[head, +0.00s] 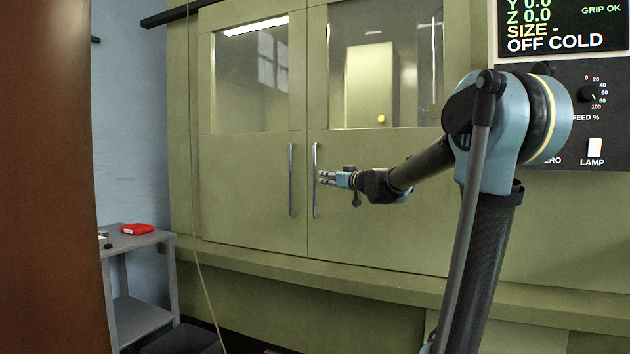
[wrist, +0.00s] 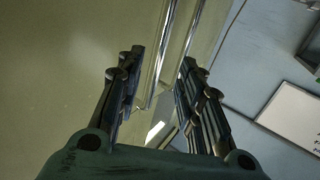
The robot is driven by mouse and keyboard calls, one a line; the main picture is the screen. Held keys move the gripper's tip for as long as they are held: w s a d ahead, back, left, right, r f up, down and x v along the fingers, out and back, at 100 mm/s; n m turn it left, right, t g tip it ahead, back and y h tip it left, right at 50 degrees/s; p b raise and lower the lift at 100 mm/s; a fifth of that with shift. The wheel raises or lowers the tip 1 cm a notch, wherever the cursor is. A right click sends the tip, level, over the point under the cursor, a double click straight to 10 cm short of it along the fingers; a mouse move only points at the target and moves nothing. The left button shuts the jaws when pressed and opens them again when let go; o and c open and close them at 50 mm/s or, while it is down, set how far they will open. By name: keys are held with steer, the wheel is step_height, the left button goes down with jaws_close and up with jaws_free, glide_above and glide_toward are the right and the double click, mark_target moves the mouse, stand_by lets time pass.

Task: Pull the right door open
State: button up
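The right door (head: 380,215) of the green machine enclosure appears closed, flush with the left door (head: 250,190). Its upright metal handle (head: 314,185) is at its left edge, beside the left door's handle (head: 291,180). My gripper (head: 322,178) is just right of the right door's handle, pointing toward it at about mid-height. In the wrist view my gripper (wrist: 160,75) is open, with a finger on each side. The right door's handle (wrist: 164,50) and the left door's handle (wrist: 192,45) appear in the gap between the fingers. I cannot tell whether the fingertips touch or surround the handle.
A grey cart (head: 140,240) with a red item (head: 137,229) stands at the left by the blue wall. A brown panel (head: 50,180) fills the left foreground. A thin cable (head: 190,150) hangs before the enclosure. A control panel (head: 560,110) is at the upper right.

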steer(key=x, duration=1)
steer(key=shift+w+a, duration=0.25)
steer(key=shift+w, duration=0.05)
jaws_close()
